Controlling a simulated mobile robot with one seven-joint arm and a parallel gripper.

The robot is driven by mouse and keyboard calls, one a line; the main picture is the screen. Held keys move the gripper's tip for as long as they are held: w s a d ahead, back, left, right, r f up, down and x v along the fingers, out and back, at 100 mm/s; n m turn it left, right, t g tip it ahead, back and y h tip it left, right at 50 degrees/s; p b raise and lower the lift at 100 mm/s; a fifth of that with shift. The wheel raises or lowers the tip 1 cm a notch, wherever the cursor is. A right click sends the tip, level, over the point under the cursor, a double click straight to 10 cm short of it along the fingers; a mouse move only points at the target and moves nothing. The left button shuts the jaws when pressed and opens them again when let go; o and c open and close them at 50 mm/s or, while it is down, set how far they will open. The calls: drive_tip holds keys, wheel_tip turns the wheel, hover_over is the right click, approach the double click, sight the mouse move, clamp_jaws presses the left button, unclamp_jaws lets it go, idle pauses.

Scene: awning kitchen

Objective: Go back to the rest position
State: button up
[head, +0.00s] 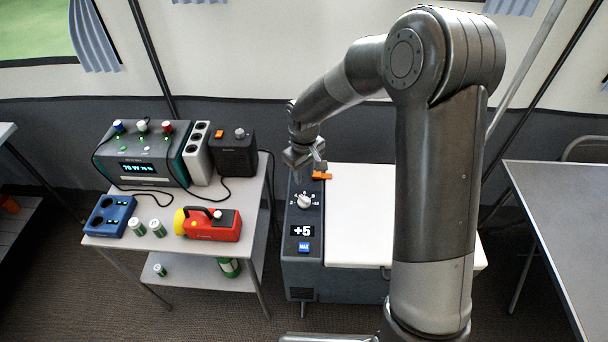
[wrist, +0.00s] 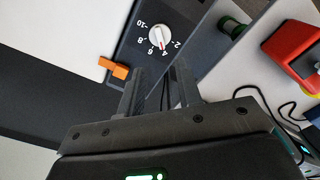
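My arm reaches from the right foreground over to the cooler box. My gripper (head: 306,158) hangs above the back end of the cooler's control panel (head: 303,262), close to the orange latch (head: 321,175). In the wrist view my gripper (wrist: 160,80) has its two fingers apart with nothing between them. The white dial (wrist: 159,36) lies beyond the fingertips, and the orange latch (wrist: 114,69) is just left of them. In the head view the dial (head: 304,200) sits above a "+5" display (head: 302,231) and a blue button (head: 304,247).
A small table (head: 110,243) on the left holds a power station (head: 146,153), a dark box (head: 236,153), a blue charger (head: 110,216), batteries and a red-yellow torch (head: 210,224). The cooler's white lid (head: 358,215) is shut. A grey table (head: 560,205) stands at right.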

idle(0.3)
drive_tip(key=s+d+r+m+t, duration=0.1)
drive_tip(key=s+d+r, duration=0.25)
drive_tip(key=r, duration=0.25)
drive_tip(key=s+d+r+m+t+h, duration=0.1)
drive_tip(key=s+d+r+m, duration=0.2)
drive_tip(key=r, duration=0.4)
drive_tip(key=s+d+r+t, duration=0.1)
drive_tip(key=s+d+r, duration=0.2)
drive_tip(key=d+r, duration=0.25)
drive_tip(key=s+d+r+m+t, duration=0.1)
drive_tip(key=s+d+r+m, duration=0.1)
drive_tip(key=s, duration=0.6)
drive_tip(key=s+d+r+m+t+y, duration=0.1)
drive_tip(key=s+d+r+m, duration=0.2)
drive_tip(key=s, duration=0.5)
wheel_tip(320, 180, up, 2)
drive_tip(key=shift+d+r+t, duration=0.1)
drive_tip(key=shift+d+t, duration=0.2)
drive_tip(key=shift+d, duration=0.25)
drive_tip(key=shift+o, duration=0.5)
